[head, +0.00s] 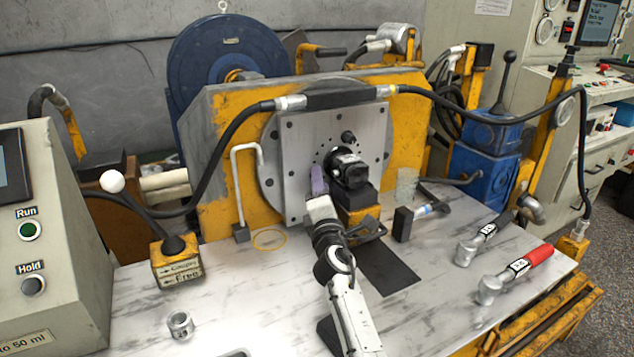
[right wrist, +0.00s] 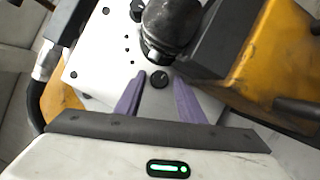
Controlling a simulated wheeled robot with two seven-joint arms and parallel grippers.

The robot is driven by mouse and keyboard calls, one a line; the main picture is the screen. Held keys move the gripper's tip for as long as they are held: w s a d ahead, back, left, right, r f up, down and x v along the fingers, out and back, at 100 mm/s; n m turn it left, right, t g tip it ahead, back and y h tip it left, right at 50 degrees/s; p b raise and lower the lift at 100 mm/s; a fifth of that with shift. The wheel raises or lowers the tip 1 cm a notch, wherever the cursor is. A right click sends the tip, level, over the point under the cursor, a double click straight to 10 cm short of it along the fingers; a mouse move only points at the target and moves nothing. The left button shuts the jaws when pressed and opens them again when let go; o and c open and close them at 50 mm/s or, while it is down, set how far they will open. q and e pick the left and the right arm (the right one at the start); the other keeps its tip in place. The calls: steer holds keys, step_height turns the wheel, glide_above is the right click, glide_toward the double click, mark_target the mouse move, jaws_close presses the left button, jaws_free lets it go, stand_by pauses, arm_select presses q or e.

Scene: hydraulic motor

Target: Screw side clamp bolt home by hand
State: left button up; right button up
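The black motor (head: 350,170) sits against the light grey mounting plate (head: 298,140) on a small yellow and black support. It also shows at the top of the right wrist view (right wrist: 172,30). A small dark round bolt head (right wrist: 159,80) shows on the plate beside the motor. My right gripper (head: 319,180) is at the plate, just left of the motor. In the right wrist view its purple fingers (right wrist: 160,79) stand apart on both sides of the bolt head, with a gap visible each side. In the head view the gripper hides this bolt. My left gripper is not in view.
A black-handled tool (head: 485,238) and a red-handled tool (head: 518,272) lie on the marbled bench at right. A metal ring (head: 180,325) stands front left. A black hose (head: 340,95) crosses above the plate. A white bent pipe (head: 236,185) stands left of it.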

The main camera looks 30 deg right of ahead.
jaws_close()
steer(key=shift+r, duration=0.1)
steer(key=m+g+p, duration=0.1)
steer(key=m+p, duration=0.1)
steer(key=p, duration=0.1)
steer(key=m+p, duration=0.2)
steer(key=m+g+p, duration=0.1)
steer(key=m+p, duration=0.1)
steer(key=p, duration=0.1)
steer(key=shift+r+g+y+p, duration=0.3)
steer(key=shift+y, duration=0.1)
steer(key=shift+f+m, duration=0.1)
steer(key=shift+m, duration=0.2)
